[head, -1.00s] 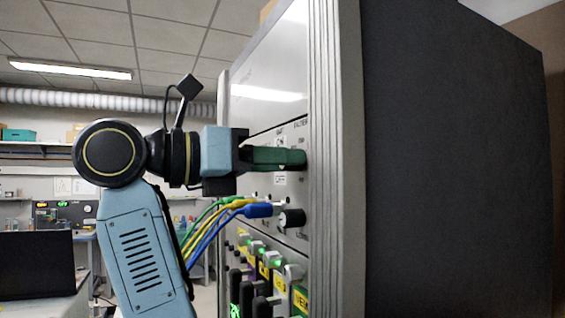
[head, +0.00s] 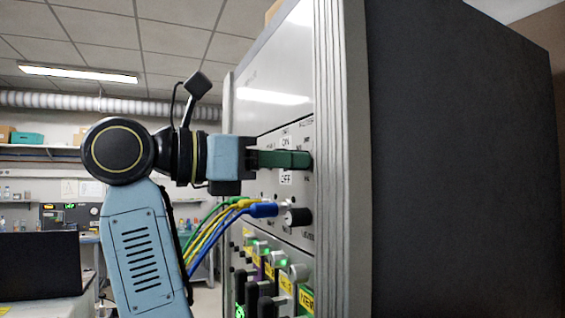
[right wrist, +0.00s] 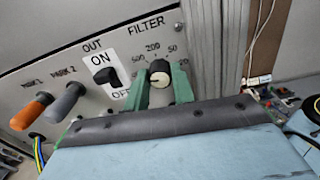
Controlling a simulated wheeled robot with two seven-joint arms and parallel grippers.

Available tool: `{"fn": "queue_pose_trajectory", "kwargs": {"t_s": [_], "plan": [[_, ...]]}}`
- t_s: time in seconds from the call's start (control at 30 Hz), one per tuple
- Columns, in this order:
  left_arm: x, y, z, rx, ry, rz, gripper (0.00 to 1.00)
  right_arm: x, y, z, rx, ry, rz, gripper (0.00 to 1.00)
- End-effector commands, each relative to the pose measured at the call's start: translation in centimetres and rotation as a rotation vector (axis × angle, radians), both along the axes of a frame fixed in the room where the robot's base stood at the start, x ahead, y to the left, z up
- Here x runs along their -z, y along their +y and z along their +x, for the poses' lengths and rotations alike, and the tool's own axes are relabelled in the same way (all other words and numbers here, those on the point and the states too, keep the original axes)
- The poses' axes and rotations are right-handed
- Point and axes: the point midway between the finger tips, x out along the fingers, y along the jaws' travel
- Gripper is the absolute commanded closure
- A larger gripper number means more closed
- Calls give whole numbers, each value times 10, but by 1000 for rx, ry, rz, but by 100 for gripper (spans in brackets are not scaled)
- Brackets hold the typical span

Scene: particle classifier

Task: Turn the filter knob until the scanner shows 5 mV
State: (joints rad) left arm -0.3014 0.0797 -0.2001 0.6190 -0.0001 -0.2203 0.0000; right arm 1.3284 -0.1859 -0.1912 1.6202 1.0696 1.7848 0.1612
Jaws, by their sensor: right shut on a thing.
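The filter knob (right wrist: 160,72) is dark with a pale face, on the grey panel under the word FILTER in the right wrist view. Numbers such as 200 and 50 ring it. My right gripper (right wrist: 160,82) has its two green fingers on either side of the knob, shut on it. In the head view my right gripper (head: 308,159) reaches the panel from the left, and its fingers hide the knob. No scanner reading in mV can be made out. My left gripper is not in view.
An ON/OFF switch (right wrist: 112,78) is left of the knob. Orange (right wrist: 32,111) and grey (right wrist: 66,102) plugs sit farther left. Below my gripper are cable plugs (head: 262,210), a black knob (head: 298,217) and several lit levers. The cabinet side (head: 455,170) fills the right.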

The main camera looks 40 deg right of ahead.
Motion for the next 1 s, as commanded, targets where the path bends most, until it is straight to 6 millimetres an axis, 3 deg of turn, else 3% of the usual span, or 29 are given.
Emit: {"fn": "queue_pose_trajectory", "kwargs": {"t_s": [0.5, 1.0], "plan": [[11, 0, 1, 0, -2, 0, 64, 2, 0, 0, -1, -389, -120, 98], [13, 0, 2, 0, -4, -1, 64, 1, 0, 0, 1, -538, -166, 98]]}}
